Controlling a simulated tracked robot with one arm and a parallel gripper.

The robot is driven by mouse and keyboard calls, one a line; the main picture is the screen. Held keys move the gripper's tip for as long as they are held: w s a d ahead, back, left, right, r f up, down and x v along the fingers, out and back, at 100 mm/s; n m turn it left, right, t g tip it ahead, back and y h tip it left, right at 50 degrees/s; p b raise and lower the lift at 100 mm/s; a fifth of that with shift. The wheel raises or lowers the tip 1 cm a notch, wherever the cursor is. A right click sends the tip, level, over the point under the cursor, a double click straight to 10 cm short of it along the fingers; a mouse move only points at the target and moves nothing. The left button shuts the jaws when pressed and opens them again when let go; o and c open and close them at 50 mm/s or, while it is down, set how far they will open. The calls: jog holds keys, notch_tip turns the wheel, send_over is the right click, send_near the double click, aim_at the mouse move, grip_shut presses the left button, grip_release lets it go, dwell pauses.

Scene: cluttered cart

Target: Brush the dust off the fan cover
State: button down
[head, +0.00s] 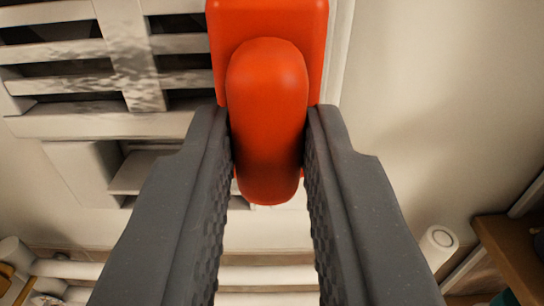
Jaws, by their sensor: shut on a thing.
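My gripper (268,125) is in the middle of the head view, its two dark grey textured fingers shut on the rounded handle of a red-orange brush (267,90). The brush's flat red-orange block is at the top of the view, beyond the handle; its bristles are hidden. The white slatted fan cover (85,122) is at the upper left. Grey speckled dust (143,92) lies on its vertical bar and on nearby slats. The brush block overlaps the right end of the cover in the view; I cannot tell whether it touches.
A plain cream surface (430,100) fills the right side. A recessed white box (85,170) sits below the cover. White horizontal pipes (265,275) run along the bottom. A white cylinder (438,243) and a brown wooden edge (515,255) are at the lower right.

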jog(key=shift+a+b, duration=3.4)
jog(key=shift+a, duration=2.6)
jog(key=shift+d+r+p, duration=0.2)
jog(key=shift+d+p, duration=0.55)
jog(key=shift+d, duration=2.35)
jog(key=shift+d+r+p, duration=0.2)
jog(key=shift+d+p, duration=0.5)
jog(key=shift+d, duration=2.4)
jog(key=shift+a+f+b, duration=0.1)
jog(key=shift+a+b, duration=0.8)
jog(key=shift+a, duration=0.7)
jog(key=shift+a, duration=0.1)
jog(key=shift+a+b, duration=0.65)
jog(key=shift+a, duration=0.9)
